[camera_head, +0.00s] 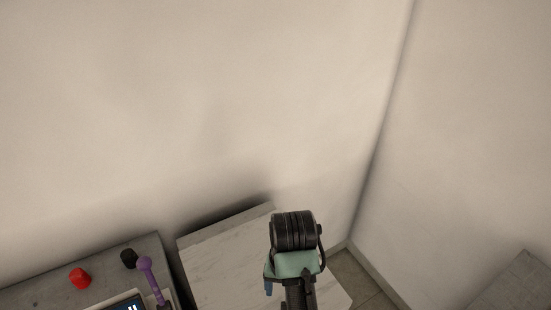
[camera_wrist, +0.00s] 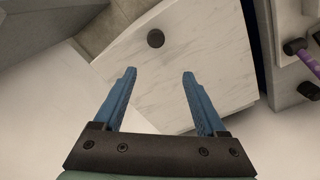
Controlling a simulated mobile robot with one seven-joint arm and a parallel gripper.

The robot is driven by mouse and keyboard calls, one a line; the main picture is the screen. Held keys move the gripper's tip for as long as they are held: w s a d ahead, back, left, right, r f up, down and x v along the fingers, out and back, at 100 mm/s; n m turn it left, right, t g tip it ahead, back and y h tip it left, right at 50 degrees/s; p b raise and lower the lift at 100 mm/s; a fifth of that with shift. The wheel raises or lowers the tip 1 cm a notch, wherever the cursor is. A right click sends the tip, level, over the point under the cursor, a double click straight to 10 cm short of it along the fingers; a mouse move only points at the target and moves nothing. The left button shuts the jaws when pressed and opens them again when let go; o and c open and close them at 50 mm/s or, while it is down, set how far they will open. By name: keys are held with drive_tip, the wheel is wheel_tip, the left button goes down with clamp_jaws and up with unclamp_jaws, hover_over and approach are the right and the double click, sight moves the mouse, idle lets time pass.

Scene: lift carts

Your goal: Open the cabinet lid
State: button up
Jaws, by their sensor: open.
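The cabinet lid (camera_head: 218,262) is a pale marble-patterned panel at the bottom middle of the head view, partly covered by my arm. In the wrist view the lid (camera_wrist: 205,55) fills the upper middle and carries a round dark knob (camera_wrist: 155,39). The knob is not visible in the head view. My gripper (camera_wrist: 159,74) has two blue fingers spread apart with nothing between them. The knob lies beyond the fingertips, roughly in line with the gap, and looks apart from them. The lid appears shut.
A grey unit (camera_head: 50,272) stands left of the cabinet across a narrow dark gap. It bears a red knob (camera_head: 80,278), a black knob (camera_head: 129,259), a purple-handled lever (camera_head: 149,275) and a small screen (camera_head: 127,304). Walls rise behind and to the right; tiled floor (camera_head: 352,272) shows right.

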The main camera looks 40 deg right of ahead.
drive_tip(key=shift+g, duration=0.3)
drive_tip(key=f, duration=0.4)
drive_tip(key=s+f, duration=0.1)
drive_tip(key=f, duration=0.4)
drive_tip(key=f+b, duration=0.1)
drive_tip(key=f, duration=0.3)
drive_tip(key=shift+s+a+f, duration=0.2)
drive_tip(key=shift+a+f, duration=0.05)
drive_tip(key=shift+f, duration=0.1)
clamp_jaws()
idle(0.6)
